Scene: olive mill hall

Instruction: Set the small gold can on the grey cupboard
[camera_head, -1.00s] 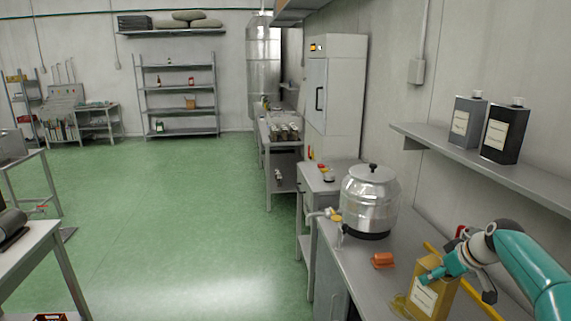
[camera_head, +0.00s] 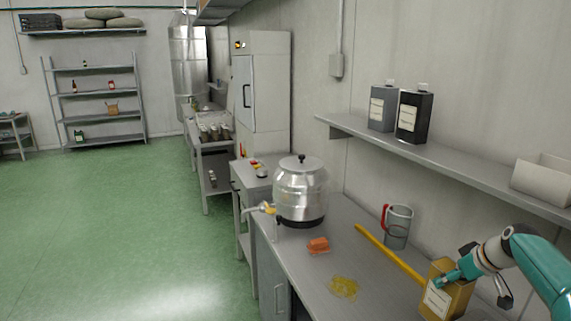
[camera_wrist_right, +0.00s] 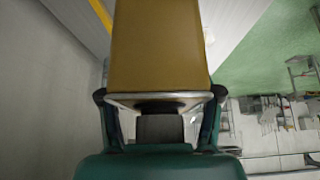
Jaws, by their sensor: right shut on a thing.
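The small gold can (camera_head: 447,294), with a pale label on its front, is in my right gripper (camera_head: 448,280) at the lower right of the head view. In the right wrist view the can (camera_wrist_right: 160,45) fills the space between the two fingers (camera_wrist_right: 159,95), which are shut on it. The grey cupboard (camera_head: 271,283) has a door in its front and a long grey top along the wall. The can shows over the right part of this top; I cannot tell whether it touches. My left gripper is not in view.
A wall shelf (camera_head: 440,160) holds two canisters and a pale box (camera_head: 543,181).

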